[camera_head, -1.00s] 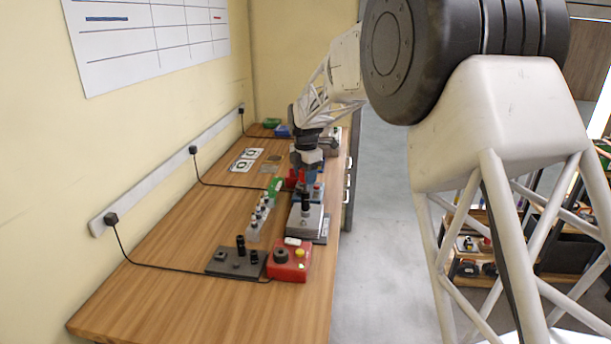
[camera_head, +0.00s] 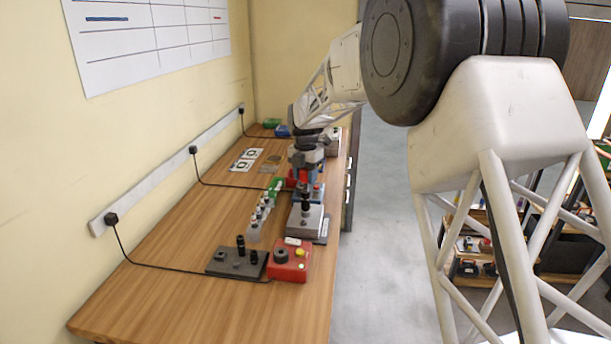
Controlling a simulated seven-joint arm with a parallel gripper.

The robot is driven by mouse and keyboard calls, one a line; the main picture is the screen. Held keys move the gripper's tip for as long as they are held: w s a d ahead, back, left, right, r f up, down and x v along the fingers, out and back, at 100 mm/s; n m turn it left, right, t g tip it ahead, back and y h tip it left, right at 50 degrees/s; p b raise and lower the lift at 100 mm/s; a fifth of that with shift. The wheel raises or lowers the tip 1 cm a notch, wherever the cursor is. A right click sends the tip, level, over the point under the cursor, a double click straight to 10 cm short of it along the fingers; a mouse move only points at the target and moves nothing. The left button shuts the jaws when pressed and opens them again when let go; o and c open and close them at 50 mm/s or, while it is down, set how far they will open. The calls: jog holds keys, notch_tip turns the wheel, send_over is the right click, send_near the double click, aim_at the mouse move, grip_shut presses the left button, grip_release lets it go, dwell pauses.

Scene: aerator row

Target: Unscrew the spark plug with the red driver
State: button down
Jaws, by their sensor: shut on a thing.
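My gripper (camera_head: 306,166) is in the middle of the bench at the end of my arm, pointing down. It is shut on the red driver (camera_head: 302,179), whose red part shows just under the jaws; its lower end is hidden. The driver is behind a grey block (camera_head: 304,222) with a black upright cylinder (camera_head: 305,205) on top. I cannot make out the spark plug, nor whether the driver touches it.
A pale rack with several small pieces (camera_head: 257,219) stands left of the grey block. In front are a dark plate with black posts (camera_head: 225,261) and a red box with a knob and yellow button (camera_head: 289,267). The left bench front is clear.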

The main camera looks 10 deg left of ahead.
jog(key=n, duration=0.3)
jog(key=f+n, duration=0.1)
jog(key=n, duration=0.1)
jog(key=shift+s+f+n, duration=0.15)
jog(key=shift+n, duration=0.25)
jog(key=c, duration=0.9)
grip_release()
jog(key=shift+c, duration=0.2)
jog(key=o, duration=0.4)
jog(key=shift+r, duration=0.25)
jog(key=shift+o, duration=0.2)
jog(key=shift+r, duration=0.15)
jog(key=shift+r+m, duration=0.1)
jog(key=shift+m, duration=0.2)
